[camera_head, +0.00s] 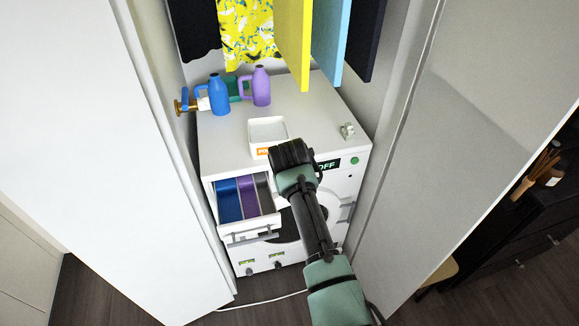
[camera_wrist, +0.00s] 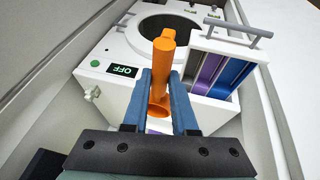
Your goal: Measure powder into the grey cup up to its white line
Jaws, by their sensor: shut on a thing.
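My gripper (camera_wrist: 161,73) is shut on an orange scoop-like tool (camera_wrist: 163,62), held between its two blue fingers. In the head view my gripper (camera_head: 290,152) is over the front edge of the washer top, and the tool is hidden there. A white box (camera_head: 268,121) with an orange label and pale grey contents, apparently powder, stands just behind it. The open drawer (camera_head: 250,227) at the front left has a blue compartment (camera_head: 229,203), a purple compartment (camera_head: 247,196) and a grey compartment (camera_head: 264,192). I cannot make out a separate grey cup or its white line.
A blue jug (camera_head: 218,95), a purple jug (camera_head: 261,87) and a partly hidden green jug stand at the back left, near a brass valve (camera_head: 182,105). A small pale object (camera_head: 347,130) sits at the right. White wardrobe sides enclose the washer (camera_head: 320,110); clothes hang above.

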